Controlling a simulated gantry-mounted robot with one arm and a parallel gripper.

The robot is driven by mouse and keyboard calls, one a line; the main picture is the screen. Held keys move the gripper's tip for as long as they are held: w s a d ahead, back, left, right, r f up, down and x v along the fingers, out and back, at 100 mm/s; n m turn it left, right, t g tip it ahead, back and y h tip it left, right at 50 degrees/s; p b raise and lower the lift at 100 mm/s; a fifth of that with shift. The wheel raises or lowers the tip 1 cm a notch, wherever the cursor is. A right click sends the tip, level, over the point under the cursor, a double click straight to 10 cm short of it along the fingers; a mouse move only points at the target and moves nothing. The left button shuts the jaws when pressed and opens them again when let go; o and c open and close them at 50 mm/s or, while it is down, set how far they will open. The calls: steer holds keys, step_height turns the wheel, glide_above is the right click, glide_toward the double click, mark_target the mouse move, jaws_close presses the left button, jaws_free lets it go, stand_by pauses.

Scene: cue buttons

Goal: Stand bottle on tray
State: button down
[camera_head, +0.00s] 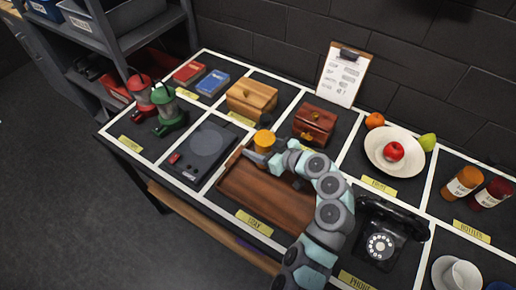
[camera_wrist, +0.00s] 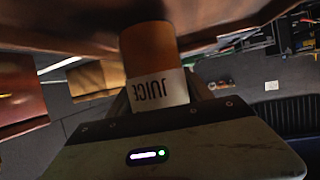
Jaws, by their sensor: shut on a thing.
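My gripper (camera_head: 260,154) is shut on an orange bottle (camera_head: 264,138) at the back left of the wooden tray (camera_head: 265,198). In the wrist view the bottle (camera_wrist: 155,55) has a white label reading JUICE, upside down in the picture, and sits between my fingers. The bottle looks upright, and only its upper part shows in the head view. A brown wooden surface fills the top of the wrist view, close to the bottle's end. I cannot tell whether bottle and tray touch. The front and middle of the tray are bare.
A dark flat device (camera_head: 203,150) lies left of the tray. A wooden box (camera_head: 251,98) and a reddish chest (camera_head: 314,123) stand behind it. A black telephone (camera_head: 385,232) is to the right, beyond my arm.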

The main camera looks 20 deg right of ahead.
steer(key=shift+f, duration=0.45)
steer(key=shift+f, duration=0.1)
steer(key=shift+c, duration=2.2)
jaws_free()
steer(key=shift+r, duration=0.2)
steer(key=p+v, duration=0.1)
steer(key=v, duration=1.1)
steer(key=shift+f, duration=0.15)
